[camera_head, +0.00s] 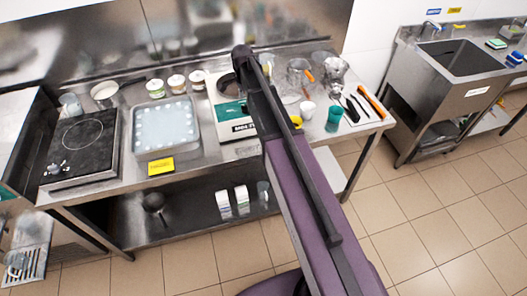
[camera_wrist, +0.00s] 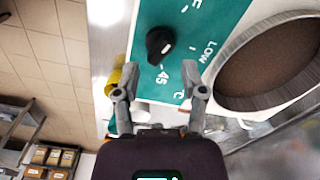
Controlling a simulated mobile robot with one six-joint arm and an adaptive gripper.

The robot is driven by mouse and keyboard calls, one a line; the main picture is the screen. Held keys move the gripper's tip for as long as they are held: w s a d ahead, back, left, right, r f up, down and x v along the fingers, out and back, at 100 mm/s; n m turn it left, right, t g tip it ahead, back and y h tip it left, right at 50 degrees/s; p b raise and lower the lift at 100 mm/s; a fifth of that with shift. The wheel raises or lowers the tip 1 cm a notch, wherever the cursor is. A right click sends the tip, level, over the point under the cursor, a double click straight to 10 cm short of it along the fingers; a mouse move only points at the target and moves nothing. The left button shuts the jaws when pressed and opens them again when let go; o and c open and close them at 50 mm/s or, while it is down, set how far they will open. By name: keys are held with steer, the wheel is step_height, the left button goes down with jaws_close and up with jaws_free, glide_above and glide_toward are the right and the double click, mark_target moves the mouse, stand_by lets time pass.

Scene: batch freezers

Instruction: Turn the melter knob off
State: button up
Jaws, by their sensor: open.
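The melter (camera_head: 236,111) stands on the steel counter, with a teal front panel and a round dark well. In the wrist view its teal panel (camera_wrist: 218,20) carries a black knob (camera_wrist: 160,44) with a small white mark. The markings "LOW", "45" and "°C" show beside the knob, along with part of a cut-off letter label. The mark's exact setting is hard to tell. My gripper (camera_wrist: 160,93) is open and empty, its fingertips apart just below the knob in the picture, not around it. In the head view my arm hides part of the melter, and the knob cannot be made out.
A tray of pale rounds (camera_head: 140,153) and a black hotplate (camera_head: 55,180) stand left of the melter. A teal cup (camera_head: 334,118), a white cup (camera_head: 308,109) and orange-handled tools (camera_head: 371,104) stand to the right. A yellow object (camera_wrist: 114,78) is beside my left finger. A sink unit (camera_head: 447,90) stands farther right.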

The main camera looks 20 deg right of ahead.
mark_target(245, 105)
steer(key=shift+r+p, duration=4.95)
steer(key=shift+r, duration=0.35)
steer(key=s+f+n+b, duration=0.7)
steer(key=s, duration=0.6)
steer(key=s+f+n+b, duration=0.7)
steer(key=s, duration=0.6)
steer(key=shift+f+b, duration=0.4)
